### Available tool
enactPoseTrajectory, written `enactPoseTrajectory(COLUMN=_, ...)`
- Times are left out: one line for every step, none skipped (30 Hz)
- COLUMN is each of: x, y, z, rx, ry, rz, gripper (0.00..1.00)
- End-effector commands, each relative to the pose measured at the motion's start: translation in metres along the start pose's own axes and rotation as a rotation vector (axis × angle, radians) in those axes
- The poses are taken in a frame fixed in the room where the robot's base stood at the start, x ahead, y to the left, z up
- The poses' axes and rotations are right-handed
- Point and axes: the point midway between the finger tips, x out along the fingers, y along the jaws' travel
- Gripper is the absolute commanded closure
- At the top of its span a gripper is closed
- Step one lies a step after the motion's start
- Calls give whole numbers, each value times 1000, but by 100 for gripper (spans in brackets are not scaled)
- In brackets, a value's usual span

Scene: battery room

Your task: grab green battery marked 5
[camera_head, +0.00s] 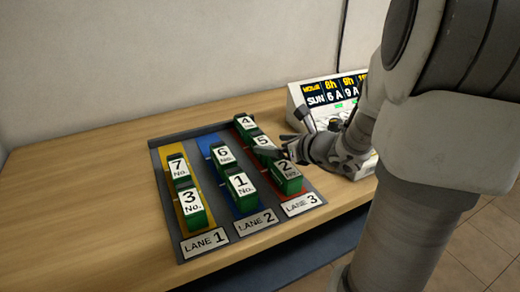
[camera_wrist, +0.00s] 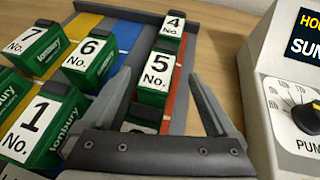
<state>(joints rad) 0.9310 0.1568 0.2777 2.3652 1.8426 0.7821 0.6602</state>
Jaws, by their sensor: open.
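The green battery marked 5 (camera_head: 262,141) stands in the red lane 3, between the battery marked 4 (camera_head: 245,121) and the battery marked 2 (camera_head: 286,171). Its white number label also shows in the wrist view, on battery 5 (camera_wrist: 156,73). My gripper (camera_head: 278,146) is at the right side of battery 5, just above the lane. In the wrist view my gripper (camera_wrist: 160,77) is open, with one finger on each side of battery 5 in the picture. I cannot tell whether the fingers touch it. Part of battery 5 is hidden by my gripper in the head view.
Batteries 7 (camera_head: 178,167) and 3 (camera_head: 190,201) stand in yellow lane 1. Batteries 6 (camera_head: 223,156) and 1 (camera_head: 241,186) stand in blue lane 2. A white control unit (camera_head: 297,97) with display and dial stands right of the tray (camera_head: 163,205). Table (camera_head: 80,180) left is clear.

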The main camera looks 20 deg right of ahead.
Motion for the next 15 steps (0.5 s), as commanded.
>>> enactPoseTrajectory(x=10, y=0, z=-1, rx=-1, ry=-1, rz=3, gripper=7)
enactPoseTrajectory(x=14, y=1, z=0, rx=-1, ry=-1, rz=3, gripper=7)
enactPoseTrajectory(x=20, y=0, z=0, rx=0, ry=0, rz=2, gripper=7)
enactPoseTrajectory(x=24, y=0, z=0, rx=0, ry=0, rz=2, gripper=7)
enactPoseTrajectory(x=26, y=0, z=0, rx=0, ry=0, rz=2, gripper=7)
enactPoseTrajectory(x=29, y=0, z=0, rx=-1, ry=0, rz=1, gripper=7)
enactPoseTrajectory(x=31, y=0, z=1, rx=0, ry=0, rz=1, gripper=7)
enactPoseTrajectory(x=32, y=0, z=1, rx=0, ry=0, rz=0, gripper=7)
enactPoseTrajectory(x=32, y=0, z=2, rx=0, ry=0, rz=0, gripper=7)
enactPoseTrajectory(x=32, y=0, z=2, rx=0, ry=0, rz=-1, gripper=7)
enactPoseTrajectory(x=32, y=0, z=2, rx=0, ry=0, rz=-1, gripper=7)
enactPoseTrajectory(x=32, y=0, z=2, rx=0, ry=0, rz=-1, gripper=7)
enactPoseTrajectory(x=32, y=0, z=2, rx=0, ry=0, rz=-1, gripper=7)
enactPoseTrajectory(x=32, y=0, z=2, rx=0, ry=0, rz=-1, gripper=7)
enactPoseTrajectory(x=32, y=0, z=2, rx=0, ry=0, rz=-1, gripper=11)
